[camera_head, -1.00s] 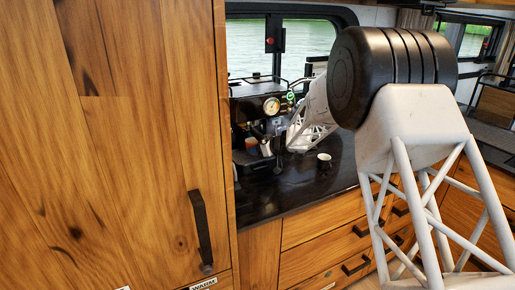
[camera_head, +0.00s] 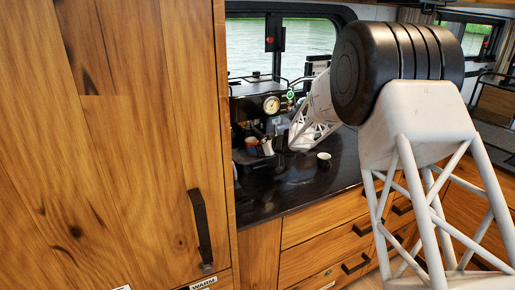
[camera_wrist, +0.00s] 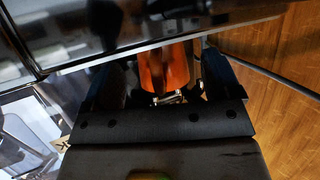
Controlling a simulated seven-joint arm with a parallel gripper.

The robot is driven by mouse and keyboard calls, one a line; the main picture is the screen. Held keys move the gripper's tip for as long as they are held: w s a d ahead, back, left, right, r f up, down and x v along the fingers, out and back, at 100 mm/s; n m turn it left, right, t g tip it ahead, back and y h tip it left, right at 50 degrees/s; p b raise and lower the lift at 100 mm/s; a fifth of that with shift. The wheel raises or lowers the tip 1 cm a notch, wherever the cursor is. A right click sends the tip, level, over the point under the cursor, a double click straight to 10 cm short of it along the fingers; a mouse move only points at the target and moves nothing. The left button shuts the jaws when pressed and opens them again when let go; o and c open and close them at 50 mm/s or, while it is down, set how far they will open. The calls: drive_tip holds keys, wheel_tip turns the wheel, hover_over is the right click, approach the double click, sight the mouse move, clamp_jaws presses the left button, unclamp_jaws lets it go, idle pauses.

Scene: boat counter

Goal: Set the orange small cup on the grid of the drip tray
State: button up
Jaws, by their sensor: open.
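The orange small cup (camera_wrist: 165,68) shows in the wrist view between the two dark fingers of my gripper (camera_wrist: 166,74). The fingers are open, one on each side of it, and I cannot tell whether they touch it. In the head view the cup (camera_head: 251,143) is a small orange shape at the front of the coffee machine, beside my gripper (camera_head: 264,147). The drip tray (camera_head: 247,159) is a dark shape low at the machine's front. Its grid is too small and dark to make out, and whether the cup rests on it is unclear.
The black coffee machine (camera_head: 254,103) with a round gauge stands against the window. A white cup (camera_head: 324,159) stands on the dark counter (camera_head: 300,183) to the right of my gripper. A tall wooden cabinet (camera_head: 130,150) fills the left side. The front of the counter is clear.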

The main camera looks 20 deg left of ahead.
drive_tip(key=v, duration=1.1)
idle(0.7)
drive_tip(key=shift+s+r, duration=0.1)
drive_tip(key=s+d+r+m+g+h, duration=0.1)
drive_tip(key=s+d+r+m+h, duration=0.35)
drive_tip(key=s+d, duration=0.8)
drive_tip(key=s+d+r+m+g+h, duration=0.1)
drive_tip(key=s+d+r+m, duration=0.1)
drive_tip(key=s+d+r, duration=0.95)
drive_tip(key=s+d+f+m+h, duration=0.2)
drive_tip(key=s+d, duration=0.3)
drive_tip(key=s, duration=0.5)
drive_tip(key=s+d+f+m+h, duration=0.3)
drive_tip(key=s+d, duration=0.3)
drive_tip(key=s, duration=0.5)
drive_tip(key=s+d+f+m+h, duration=0.2)
drive_tip(key=s+d, duration=0.4)
drive_tip(key=s, duration=0.5)
drive_tip(key=shift+f+m+h, duration=0.35)
drive_tip(key=shift+m, duration=0.2)
